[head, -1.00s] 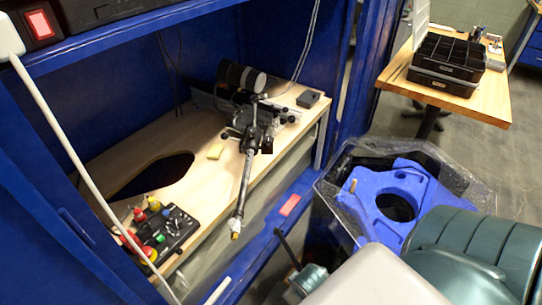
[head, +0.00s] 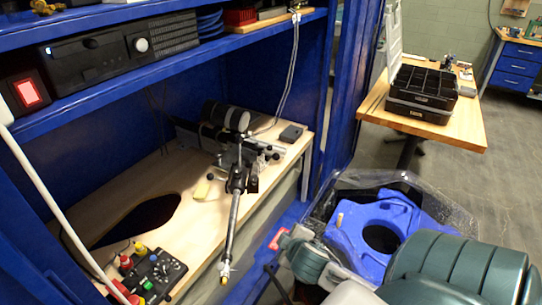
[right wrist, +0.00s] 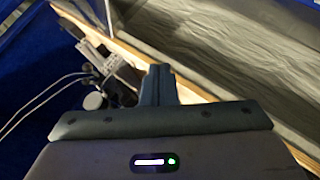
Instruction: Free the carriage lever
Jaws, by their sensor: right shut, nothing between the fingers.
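A black carriage assembly (head: 238,160) with clamps and a dark cylinder (head: 227,115) stands on the wooden bench in the blue bay. A long metal rod (head: 232,225) with a brass-coloured tip runs from it over the bench's front edge. I cannot tell for sure which part is the carriage lever. My right gripper (right wrist: 158,72) is shut and empty in the right wrist view, with parts of the assembly (right wrist: 112,68) beyond it to the left. In the head view my right arm comes in from the lower right, apart from the rod. My left gripper is not in view.
A control box with coloured buttons (head: 150,275) sits at the bench's front left, beside a dark opening (head: 140,218). A blue part (head: 395,225) lies in a clear-walled bin (head: 450,207) at right.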

